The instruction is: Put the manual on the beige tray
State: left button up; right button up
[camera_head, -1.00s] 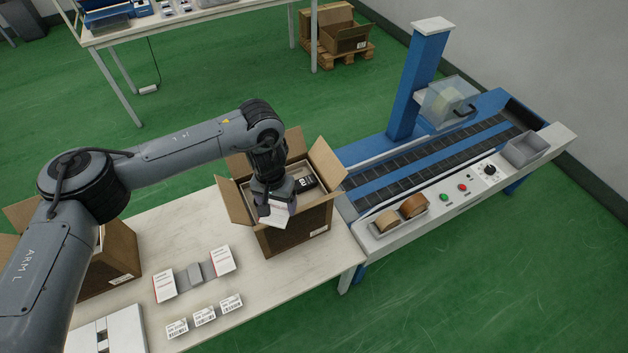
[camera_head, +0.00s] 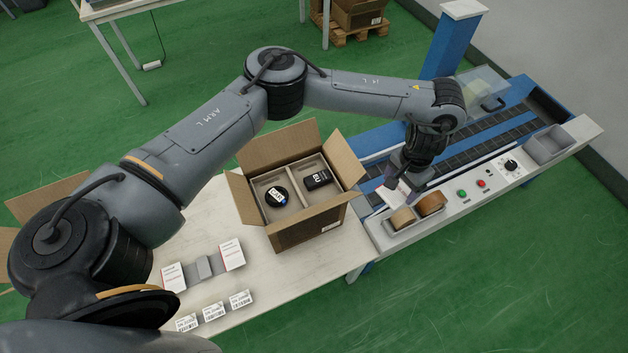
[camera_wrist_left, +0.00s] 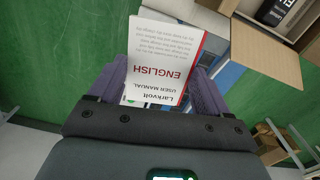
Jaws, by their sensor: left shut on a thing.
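The manual (camera_wrist_left: 165,62) is a white booklet with a red edge and the words "ENGLISH" and "USER MANUAL". My left gripper (camera_wrist_left: 163,90) is shut on it. In the head view, the left gripper (camera_head: 402,182) is right of the open carton, above the near side of the conveyor and close to the tape rolls; the manual (camera_head: 390,194) is mostly hidden there. The beige tray (camera_head: 298,187) is a two-part insert inside the open carton (camera_head: 312,232). A round black item (camera_head: 277,196) lies in its left part and a black adapter (camera_head: 318,180) in its right part. My right gripper is not in view.
Two more white booklets (camera_head: 232,254) stand at a grey holder on the pale table, with several labelled cards (camera_head: 215,311) in front. Tape rolls (camera_head: 430,204) sit in a tray on the conveyor's control panel (camera_head: 490,190). The carton's flaps stand open.

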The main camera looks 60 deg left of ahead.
pick_arm(q)
jog(key=shift+n, duration=0.4)
jog(key=w+r+p, duration=0.1)
jog(key=w+r, duration=0.3)
jog(key=shift+w+r, duration=0.25)
jog(key=shift+w, duration=0.05)
notch_tip(320, 180, up, 3)
jog(key=w+a+n+p, duration=0.1)
jog(key=w+p, duration=0.1)
jog(key=p, duration=0.1)
jog(key=n+p, duration=1)
jog(key=p, duration=0.3)
send_over(296, 186)
notch_tip(296, 186, down, 15)
jog(key=shift+f, duration=0.2)
jog(key=shift+f+b, duration=0.75)
jog(key=shift+f, duration=1.55)
